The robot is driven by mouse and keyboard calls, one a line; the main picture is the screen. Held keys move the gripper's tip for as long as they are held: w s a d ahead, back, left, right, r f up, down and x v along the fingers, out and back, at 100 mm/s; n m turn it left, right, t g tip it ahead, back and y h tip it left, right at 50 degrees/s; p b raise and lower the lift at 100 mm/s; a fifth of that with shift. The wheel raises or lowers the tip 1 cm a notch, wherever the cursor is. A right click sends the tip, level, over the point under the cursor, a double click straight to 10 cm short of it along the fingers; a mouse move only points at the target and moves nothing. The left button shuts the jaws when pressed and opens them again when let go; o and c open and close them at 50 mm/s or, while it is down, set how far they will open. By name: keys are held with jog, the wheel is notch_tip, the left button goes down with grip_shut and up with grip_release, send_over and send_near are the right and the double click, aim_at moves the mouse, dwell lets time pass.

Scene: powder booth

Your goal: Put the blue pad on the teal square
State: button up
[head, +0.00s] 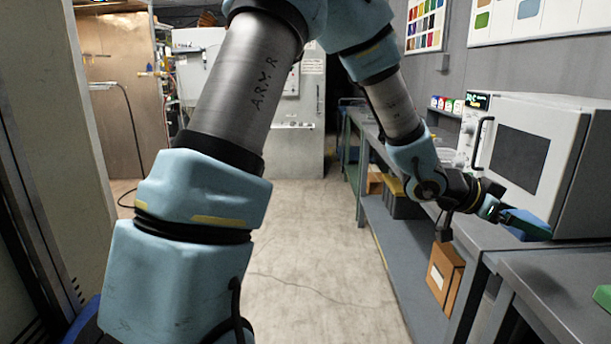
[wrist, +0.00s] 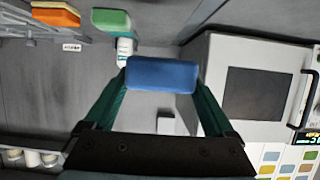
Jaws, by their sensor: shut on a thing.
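The blue pad (wrist: 162,75) is held between the two teal fingertips of my gripper (wrist: 160,80) in the wrist view. In the head view my gripper (head: 515,219) reaches over the bench at the right, in front of the white oven, and the blue pad (head: 530,233) shows partly behind the finger. A gap under the pad cannot be judged. I cannot make out the teal square for sure in either view; a teal patch (wrist: 122,44) shows under a green pad in the wrist view.
The white oven (head: 530,150) stands on the bench (head: 480,236) close to my gripper. A green pad (wrist: 110,20), an orange pad (wrist: 55,17) and a small white bottle (wrist: 124,54) lie beyond the blue pad. The floor aisle is clear.

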jog(key=w+a+f+n+t+y, duration=0.4)
jog(key=w+a+f+n+t, duration=0.6)
jog(key=w+a+f, duration=0.85)
jog(key=w+a+f+n+t+y, duration=0.1)
jog(key=a+f+n+y, duration=0.1)
jog(key=a, duration=0.9)
jog(key=w+a+f+n+t+y, duration=0.2)
jog(key=a+f+n+y, duration=0.1)
jog(key=a, duration=0.9)
jog(key=w+a+f+n+t+y, duration=0.1)
jog(key=w+a+f+n+y, duration=0.1)
jog(key=a, duration=0.9)
jog(key=shift+w+a+f+n+y, duration=0.2)
jog(key=shift+n+y, duration=0.6)
jog(key=shift+y, duration=0.4)
jog(key=shift+d, duration=0.1)
